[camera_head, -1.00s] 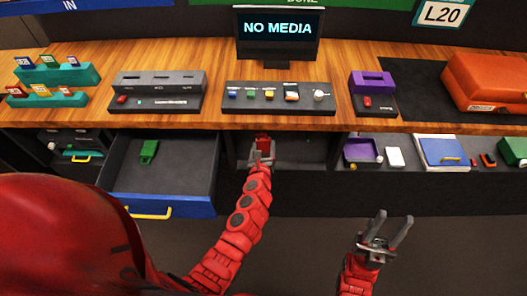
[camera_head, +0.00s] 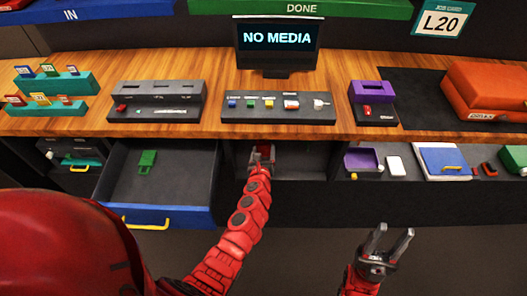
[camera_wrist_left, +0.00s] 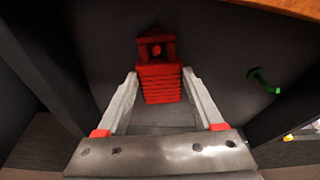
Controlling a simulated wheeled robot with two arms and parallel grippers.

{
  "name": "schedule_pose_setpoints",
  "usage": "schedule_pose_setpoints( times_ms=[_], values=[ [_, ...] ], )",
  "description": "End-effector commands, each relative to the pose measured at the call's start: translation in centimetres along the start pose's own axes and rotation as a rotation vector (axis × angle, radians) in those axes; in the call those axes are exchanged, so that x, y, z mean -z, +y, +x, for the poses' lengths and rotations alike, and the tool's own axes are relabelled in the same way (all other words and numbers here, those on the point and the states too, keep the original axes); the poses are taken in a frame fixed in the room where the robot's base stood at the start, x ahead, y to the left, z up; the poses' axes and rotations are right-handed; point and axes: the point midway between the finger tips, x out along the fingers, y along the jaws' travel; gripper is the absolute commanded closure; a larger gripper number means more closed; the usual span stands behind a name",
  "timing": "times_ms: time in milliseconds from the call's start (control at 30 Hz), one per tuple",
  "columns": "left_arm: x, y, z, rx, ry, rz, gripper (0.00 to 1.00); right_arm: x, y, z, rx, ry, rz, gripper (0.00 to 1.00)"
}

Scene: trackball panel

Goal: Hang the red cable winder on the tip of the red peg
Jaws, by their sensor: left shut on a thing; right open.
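The red cable winder (camera_wrist_left: 160,88) is between the fingers of my left gripper (camera_wrist_left: 161,78) in the left wrist view. It has a ribbed body and a pointed, house-shaped frame at its far end. A brighter red round spot (camera_wrist_left: 156,49) shows in the frame's opening. It may be the end of the red peg, but I cannot tell whether it touches the winder. In the head view my left gripper (camera_head: 262,155) reaches into the open bay under the desk, shut on the winder. My right gripper (camera_head: 384,245) is open and empty, low in front of the desk.
A green peg (camera_wrist_left: 264,80) sticks out of the dark back wall, right of the winder. Dark side walls bound the bay, with the desk edge (camera_wrist_left: 296,8) above. The open blue-fronted drawer (camera_head: 160,213) stands left of my left arm. A shelf with a purple tray (camera_head: 362,160) lies to the right.

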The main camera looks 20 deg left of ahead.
Motion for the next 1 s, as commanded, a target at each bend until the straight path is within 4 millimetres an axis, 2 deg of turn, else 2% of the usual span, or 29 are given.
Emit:
schedule_pose_setpoints(
  times_ms=[300,333,467,500,767,867,1000],
  values=[
    [0.0,0.0,0.0,0.0,0.0,0.0,0.86,0.0,0.0,0.0,0.0,0.0,0.0,0.55],
    [0.0,0.0,0.0,0.0,0.0,0.0,0.26,0.0,0.0,0.0,0.0,0.0,0.0,0.55],
    [0.0,0.0,0.0,0.0,0.0,0.0,0.02,0.0,0.0,0.0,0.0,0.0,0.0,0.55],
    [0.0,0.0,0.0,0.0,0.0,0.0,0.0,0.0,0.0,0.0,0.0,0.0,0.0,0.55],
    [0.0,0.0,-0.2,0.0,0.0,0.001,0.0,0.0,0.0,0.1,0.0,0.0,0.0,0.55],
    [0.0,0.0,-0.9,-0.001,0.0,0.002,0.0,0.0,0.0,0.2,0.0,0.0,0.0,0.55],
    [0.0,-0.2,-3.2,0.005,0.001,0.003,0.0,0.1,0.0,0.6,0.0,0.0,0.0,0.55]
  ],
)
